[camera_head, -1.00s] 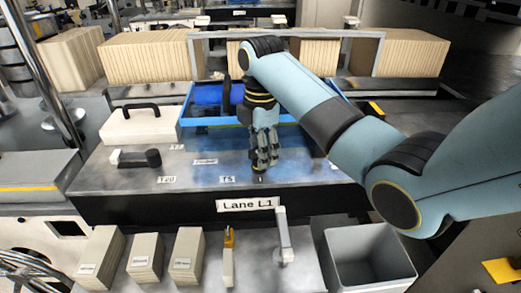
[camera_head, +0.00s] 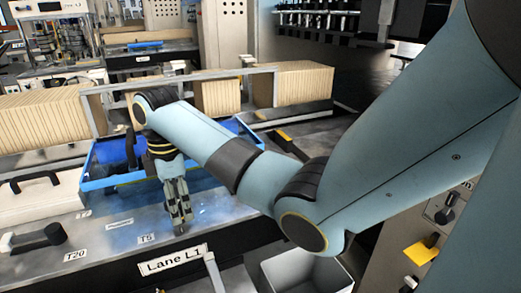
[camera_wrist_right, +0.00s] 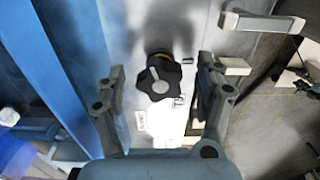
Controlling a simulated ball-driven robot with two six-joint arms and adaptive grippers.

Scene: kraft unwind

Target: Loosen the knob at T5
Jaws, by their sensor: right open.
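My right gripper (camera_wrist_right: 163,72) is open, with one finger on each side of the knob and visible gaps between. In the head view my right gripper (camera_head: 180,218) points down at the plate, just right of the label T5 (camera_head: 147,238); its fingers mostly hide the knob there. My left gripper is not in view.
A blue tray (camera_head: 95,184) lies just behind the gripper. A black-handled lever (camera_head: 40,238) sits near the label T20 (camera_head: 76,255). Kraft stacks (camera_head: 218,97) stand behind.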

